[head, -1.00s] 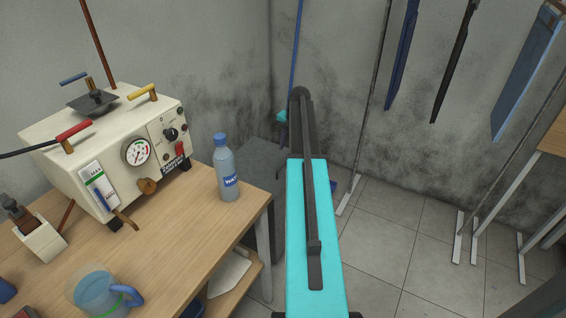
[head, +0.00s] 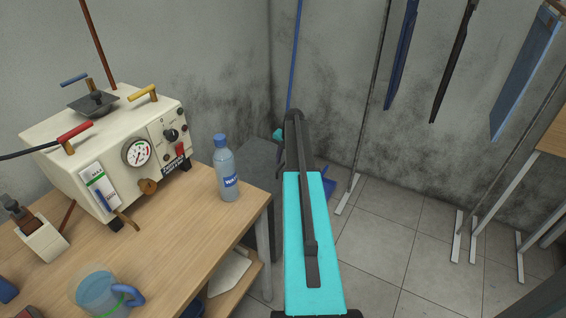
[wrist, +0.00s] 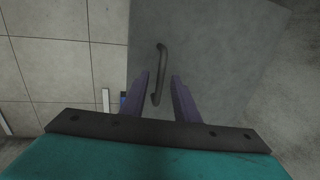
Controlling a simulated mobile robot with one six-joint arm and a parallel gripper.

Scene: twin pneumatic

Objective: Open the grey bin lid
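The grey bin (head: 262,168) stands in the corner behind the table, partly hidden by my arm in the head view. In the wrist view its grey lid (wrist: 205,50) fills the upper middle and right, with a dark bar handle (wrist: 160,75) near its left edge. My gripper (wrist: 160,78) is open, with its two purple fingers on either side of the handle's lower end. I cannot tell whether the fingers touch the handle. The lid looks shut. In the head view my arm hides the gripper's fingers.
A wooden table (head: 165,230) to the left holds a cream machine with a gauge (head: 110,150), a water bottle (head: 227,170) and a blue-handled jug (head: 97,290). A blue pole (head: 295,60) stands by the wall corner.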

